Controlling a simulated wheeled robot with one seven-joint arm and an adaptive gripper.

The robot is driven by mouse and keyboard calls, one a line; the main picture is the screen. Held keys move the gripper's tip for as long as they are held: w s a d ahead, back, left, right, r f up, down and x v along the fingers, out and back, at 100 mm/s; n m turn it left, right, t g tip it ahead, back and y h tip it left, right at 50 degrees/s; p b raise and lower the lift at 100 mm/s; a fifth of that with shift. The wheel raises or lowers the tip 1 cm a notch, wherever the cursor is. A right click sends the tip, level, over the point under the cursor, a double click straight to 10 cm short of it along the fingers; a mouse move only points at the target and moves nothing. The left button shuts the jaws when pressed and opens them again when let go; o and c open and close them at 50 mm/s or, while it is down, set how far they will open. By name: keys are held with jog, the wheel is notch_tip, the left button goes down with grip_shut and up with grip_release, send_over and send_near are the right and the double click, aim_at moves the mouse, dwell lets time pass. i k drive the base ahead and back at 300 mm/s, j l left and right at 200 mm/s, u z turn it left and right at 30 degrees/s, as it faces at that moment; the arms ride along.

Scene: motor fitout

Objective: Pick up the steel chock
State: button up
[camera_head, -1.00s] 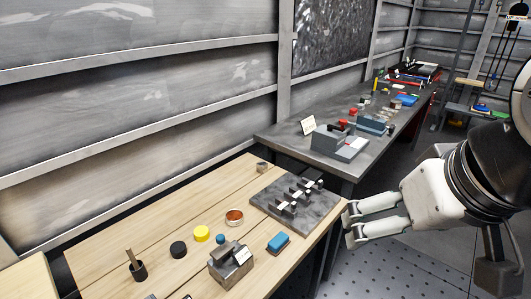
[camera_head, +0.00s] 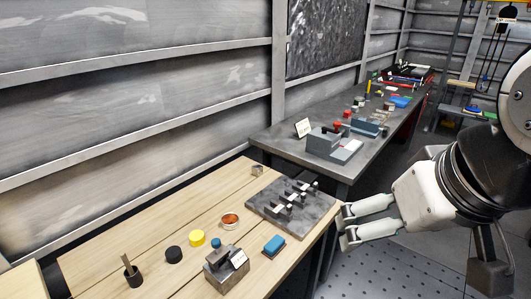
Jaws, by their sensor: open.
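No object is marked as the steel chock. A small grey metal piece (camera_head: 257,169) stands at the far edge of the wooden bench (camera_head: 190,228), and a larger grey metal block (camera_head: 226,276) with a white card sits near its front edge. I cannot tell which of them is the chock. My gripper (camera_head: 346,227) is open and empty, its two pale fingers pointing left. In the picture it lies just right of the dark plate (camera_head: 312,216), apart from both metal pieces.
The dark plate holds several small metal parts. A blue block (camera_head: 274,245), copper-coloured ring (camera_head: 231,220), yellow disc (camera_head: 197,238), black disc (camera_head: 174,255) and black cup (camera_head: 133,277) lie on the bench. A grey bench (camera_head: 285,139) with machines stands behind.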

aim_at(290, 197)
jog(key=i+l+u, duration=0.3)
jog(key=i+l, duration=0.45)
jog(key=i, duration=0.15)
